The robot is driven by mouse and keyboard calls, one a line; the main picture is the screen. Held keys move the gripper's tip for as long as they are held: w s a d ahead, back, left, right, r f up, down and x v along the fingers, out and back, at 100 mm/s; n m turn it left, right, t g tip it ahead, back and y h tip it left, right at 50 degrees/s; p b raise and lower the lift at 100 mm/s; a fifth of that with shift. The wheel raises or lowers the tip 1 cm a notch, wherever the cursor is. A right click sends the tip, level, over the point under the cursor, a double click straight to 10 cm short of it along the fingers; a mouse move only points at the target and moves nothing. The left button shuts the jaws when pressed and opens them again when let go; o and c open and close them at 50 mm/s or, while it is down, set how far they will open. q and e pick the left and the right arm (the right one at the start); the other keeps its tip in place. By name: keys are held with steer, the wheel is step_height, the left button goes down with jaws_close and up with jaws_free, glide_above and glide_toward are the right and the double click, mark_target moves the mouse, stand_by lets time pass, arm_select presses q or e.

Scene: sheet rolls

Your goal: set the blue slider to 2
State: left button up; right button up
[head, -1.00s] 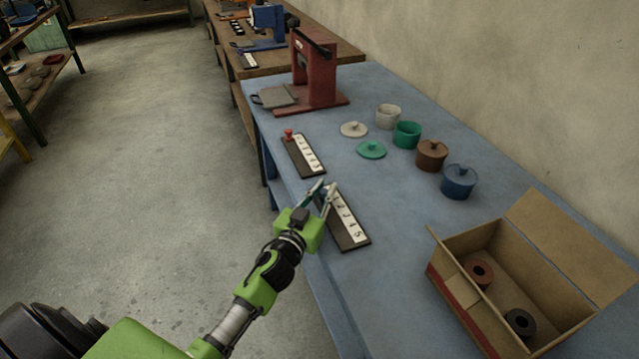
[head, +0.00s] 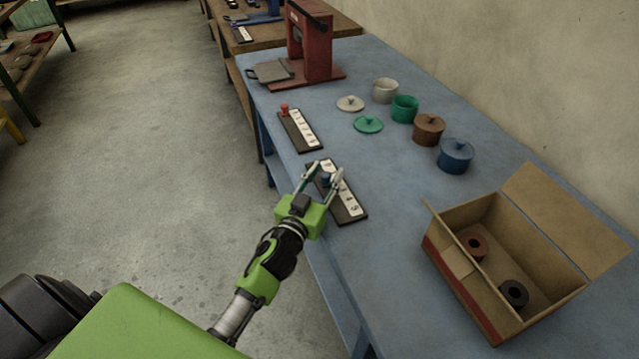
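The blue slider's board (head: 349,216) is a dark strip with a white number scale near the left edge of the blue table. Its blue knob (head: 327,179) shows between the fingers of my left gripper (head: 329,168). The fingers stand apart, one on each side of the knob, with a gap visible. A finger covers the middle low numbers, so I cannot read the knob's exact mark; 3, 4 and 5 lie nearer to me, uncovered. My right gripper is out of view.
A second slider with a red knob (head: 284,107) lies just beyond. A red press (head: 312,50) stands farther back. Several pots, including a blue pot (head: 456,156), stand to the right. An open cardboard box (head: 455,262) holds two rolls at the near right.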

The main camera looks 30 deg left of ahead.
arm_select(q)
steer(key=s, duration=1.1)
steer(key=shift+s+d, duration=0.3)
steer(key=shift+s, duration=0.05)
